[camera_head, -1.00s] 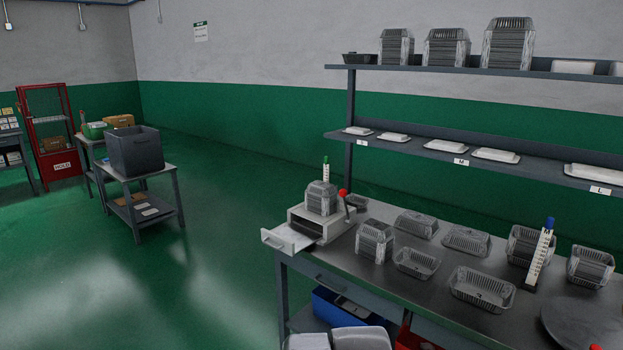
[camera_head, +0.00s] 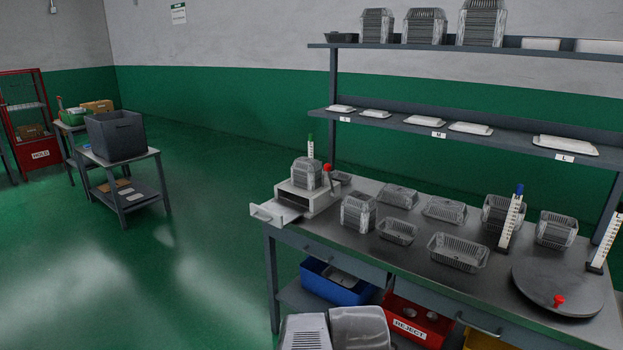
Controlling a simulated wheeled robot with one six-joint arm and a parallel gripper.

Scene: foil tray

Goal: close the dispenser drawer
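The dispenser (camera_head: 321,201) is a pale box at the left end of the metal workbench, with a stack of foil trays (camera_head: 306,174) on top and a red-knobbed lever (camera_head: 327,168) at its right. Its drawer (camera_head: 276,212) is pulled out toward the left, with a pale front panel and a dark interior. The drawer front hangs near or past the bench's left edge; nothing visible touches it. My gripper is not in view. Grey parts at the bottom centre look like my own body, but I cannot tell which parts.
The workbench (camera_head: 395,254) also carries several foil trays, a dark round plate (camera_head: 558,286) and a blue-topped gauge (camera_head: 512,217). A shelf rack (camera_head: 400,118) stands behind. A blue bin (camera_head: 338,284) and a red REJECT bin (camera_head: 418,323) sit below.

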